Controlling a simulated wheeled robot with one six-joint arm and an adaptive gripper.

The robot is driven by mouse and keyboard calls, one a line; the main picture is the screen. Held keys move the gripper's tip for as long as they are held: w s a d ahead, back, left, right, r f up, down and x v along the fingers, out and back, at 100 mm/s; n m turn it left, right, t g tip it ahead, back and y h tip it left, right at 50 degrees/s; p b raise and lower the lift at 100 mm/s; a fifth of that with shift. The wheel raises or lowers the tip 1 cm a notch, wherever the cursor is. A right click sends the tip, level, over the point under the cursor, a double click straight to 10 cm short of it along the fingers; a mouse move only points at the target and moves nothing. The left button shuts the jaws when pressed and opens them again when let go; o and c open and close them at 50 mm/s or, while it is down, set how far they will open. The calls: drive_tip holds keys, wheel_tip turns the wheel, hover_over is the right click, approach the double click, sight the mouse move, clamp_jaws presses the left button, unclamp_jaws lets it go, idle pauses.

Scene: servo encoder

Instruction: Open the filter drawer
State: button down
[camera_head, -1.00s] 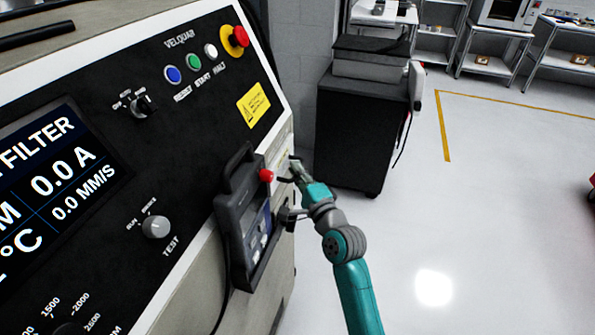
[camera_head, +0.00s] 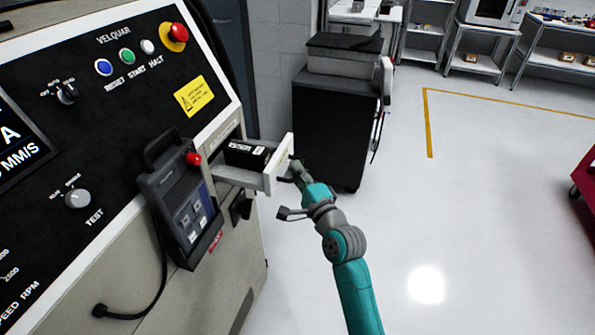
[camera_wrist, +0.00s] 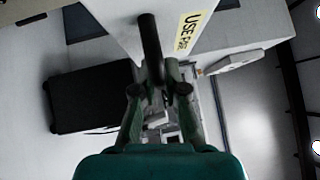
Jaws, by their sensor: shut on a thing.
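The filter drawer (camera_head: 272,170) stands pulled out from the right side of the machine in the head view. A black box with a white label (camera_head: 246,153) sits inside it. My gripper (camera_head: 293,172) is at the drawer's front face. In the wrist view my gripper (camera_wrist: 160,92) has its fingers closed around a dark bar-shaped handle (camera_wrist: 150,48) on the pale drawer front, beside a yellow label (camera_wrist: 187,32). The exact finger contact is partly hidden in the head view.
A teach pendant with a red button (camera_head: 183,195) hangs on the machine panel, left of and below the drawer. A dark cabinet (camera_head: 325,125) stands behind the drawer. The floor (camera_head: 460,220) to the right is clear. A red cart (camera_head: 585,180) shows at the right edge.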

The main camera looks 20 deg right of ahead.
drive_tip(key=c, duration=1.2)
unclamp_jaws()
drive_tip(key=shift+s, duration=0.15)
drive_tip(key=s+d+f, duration=0.1)
drive_tip(key=s, duration=1)
drive_tip(key=shift+s+d+f, duration=0.3)
drive_tip(key=shift+d, duration=0.1)
